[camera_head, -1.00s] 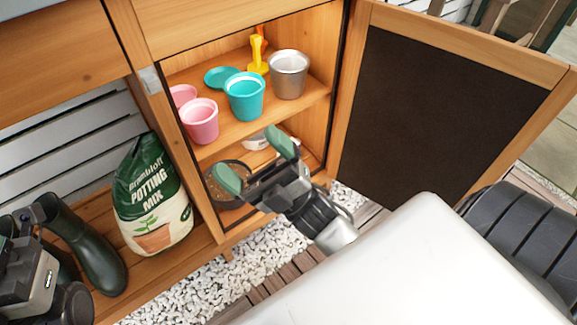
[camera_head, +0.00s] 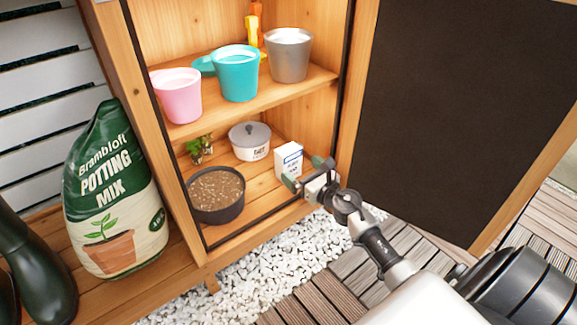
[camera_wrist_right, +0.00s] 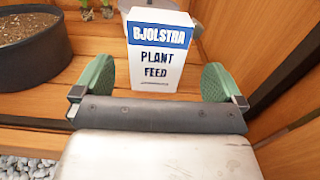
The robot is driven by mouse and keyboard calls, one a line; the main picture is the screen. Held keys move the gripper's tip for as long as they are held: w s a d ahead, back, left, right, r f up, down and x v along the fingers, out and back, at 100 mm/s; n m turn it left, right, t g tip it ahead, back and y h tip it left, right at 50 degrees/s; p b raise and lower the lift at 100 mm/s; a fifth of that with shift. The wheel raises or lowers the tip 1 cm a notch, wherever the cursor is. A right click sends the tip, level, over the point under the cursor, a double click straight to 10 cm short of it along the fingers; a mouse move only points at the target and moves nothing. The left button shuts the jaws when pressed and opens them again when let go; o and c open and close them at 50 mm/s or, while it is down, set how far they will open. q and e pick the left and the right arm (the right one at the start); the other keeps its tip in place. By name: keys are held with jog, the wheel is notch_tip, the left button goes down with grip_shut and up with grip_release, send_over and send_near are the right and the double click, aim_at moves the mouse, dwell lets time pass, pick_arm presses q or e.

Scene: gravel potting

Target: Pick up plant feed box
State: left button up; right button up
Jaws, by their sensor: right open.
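The plant feed box (camera_head: 289,160) is a white carton with a blue band, standing upright on the lower shelf of the open cabinet, near its right side. In the right wrist view the box (camera_wrist_right: 156,58) faces me with its "PLANT FEED" lettering. My right gripper (camera_head: 308,174) is open in front of the box. In the wrist view its green fingertips (camera_wrist_right: 157,85) are spread to either side of the box's lower part, with a gap on both sides. Whether the tips reach past the front face is hard to tell. My left gripper is not in view.
On the lower shelf stand a dark bowl of soil (camera_head: 217,194), a lidded white pot (camera_head: 249,141) and a small plant (camera_head: 199,149). Pink (camera_head: 179,95), teal (camera_head: 238,75) and metal pots (camera_head: 288,57) stand on the shelf above. The open door (camera_head: 455,110) is on the right.

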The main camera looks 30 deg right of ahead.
aim_at(293, 164)
jog(key=w, duration=0.2)
jog(key=w+b, duration=0.1)
jog(key=w, duration=0.3)
jog(key=shift+a+f+b, duration=0.1)
jog(key=shift+a+b, duration=0.25)
jog(key=shift+a, duration=0.05)
jog(key=c, duration=1.1)
notch_tip(293, 164, up, 10)
jog(key=p, duration=0.9)
jog(key=shift+p, duration=0.4)
